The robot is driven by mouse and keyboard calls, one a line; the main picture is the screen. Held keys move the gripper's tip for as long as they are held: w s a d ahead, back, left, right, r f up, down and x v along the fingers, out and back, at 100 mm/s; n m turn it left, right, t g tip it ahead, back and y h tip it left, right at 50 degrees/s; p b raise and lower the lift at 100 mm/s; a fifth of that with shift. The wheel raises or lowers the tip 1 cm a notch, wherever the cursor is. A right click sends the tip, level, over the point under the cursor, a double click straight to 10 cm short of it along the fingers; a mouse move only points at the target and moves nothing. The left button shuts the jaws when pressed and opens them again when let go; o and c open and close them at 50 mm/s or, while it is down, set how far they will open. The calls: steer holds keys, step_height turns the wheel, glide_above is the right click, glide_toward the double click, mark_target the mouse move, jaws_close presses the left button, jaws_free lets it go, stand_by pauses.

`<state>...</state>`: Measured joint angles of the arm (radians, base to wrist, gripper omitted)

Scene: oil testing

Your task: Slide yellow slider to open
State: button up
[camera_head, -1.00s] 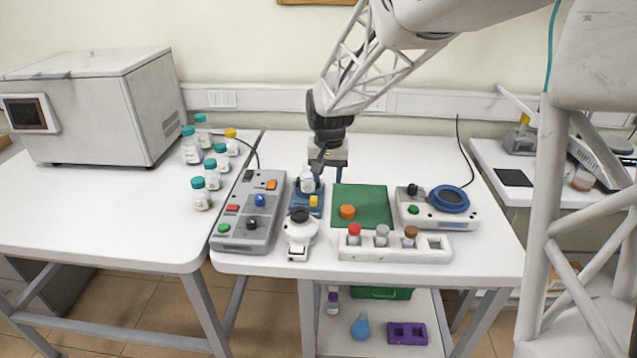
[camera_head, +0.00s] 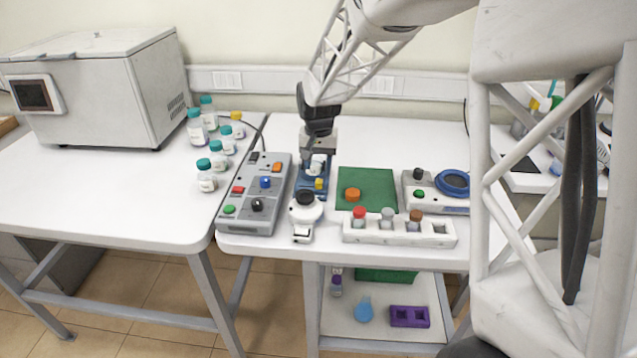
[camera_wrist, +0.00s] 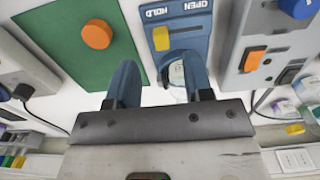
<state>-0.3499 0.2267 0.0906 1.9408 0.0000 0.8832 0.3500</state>
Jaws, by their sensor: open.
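The yellow slider (camera_wrist: 161,38) sits at the HOLD end of a slot in a blue device (camera_wrist: 184,27). The slot runs toward the OPEN label, to the right in the wrist view. In the head view the slider (camera_head: 319,184) is at the front of the blue device (camera_head: 303,183). A pale round item (camera_wrist: 178,74), partly hidden, shows between the fingers. I cannot tell whether the fingers touch it.
A grey control box (camera_head: 247,214) stands close left of the device. A green mat with an orange cap (camera_head: 352,195) lies right. A white round-topped instrument (camera_head: 305,207) stands in front, beside a white rack (camera_head: 430,229). Several bottles stand on the left table.

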mark_target(318, 183)
steer(key=shift+f, duration=3.6)
steer(key=shift+c, duration=0.5)
jaws_close()
